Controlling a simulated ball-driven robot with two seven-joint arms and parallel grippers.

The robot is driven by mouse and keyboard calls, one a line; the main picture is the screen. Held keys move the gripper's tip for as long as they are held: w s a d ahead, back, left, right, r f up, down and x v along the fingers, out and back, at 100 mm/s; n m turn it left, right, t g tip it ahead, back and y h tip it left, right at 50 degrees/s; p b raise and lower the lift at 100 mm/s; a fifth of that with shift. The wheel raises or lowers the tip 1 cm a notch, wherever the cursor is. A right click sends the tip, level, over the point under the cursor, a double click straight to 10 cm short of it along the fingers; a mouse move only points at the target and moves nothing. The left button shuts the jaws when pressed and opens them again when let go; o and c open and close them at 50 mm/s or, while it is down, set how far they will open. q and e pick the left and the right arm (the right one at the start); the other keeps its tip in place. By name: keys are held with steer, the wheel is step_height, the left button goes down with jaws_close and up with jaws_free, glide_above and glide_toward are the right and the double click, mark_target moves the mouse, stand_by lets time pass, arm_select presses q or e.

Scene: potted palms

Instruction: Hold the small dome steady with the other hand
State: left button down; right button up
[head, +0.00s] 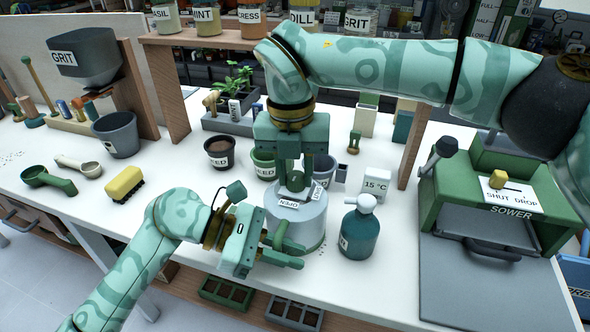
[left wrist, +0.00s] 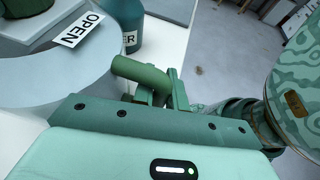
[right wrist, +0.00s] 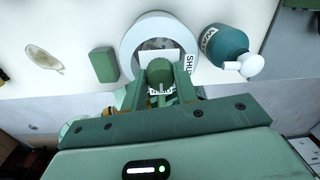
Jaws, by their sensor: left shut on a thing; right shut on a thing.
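The small dome (head: 312,225) is pale and translucent and stands upright on the white table. My right gripper (head: 296,186) comes down from above and is shut on the green knob (right wrist: 158,72) on top of the dome. My left gripper (head: 290,256) is low at the dome's near side, shut on a green bar handle (left wrist: 138,72). The fingers partly hide the knob and the handle.
A yellow brush (head: 124,185) and scoops (head: 48,180) lie to the left. The table's front edge is close.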

mark_target(292, 174)
steer(key=shift+w, duration=0.1)
steer(key=o, duration=1)
step_height(292, 174, up, 12)
steer(key=shift+a, duration=0.25)
arm_select(q)
steer(key=c, duration=1.3)
jaws_free()
steer(key=shift+c, duration=0.2)
steer(key=shift+a, duration=0.15)
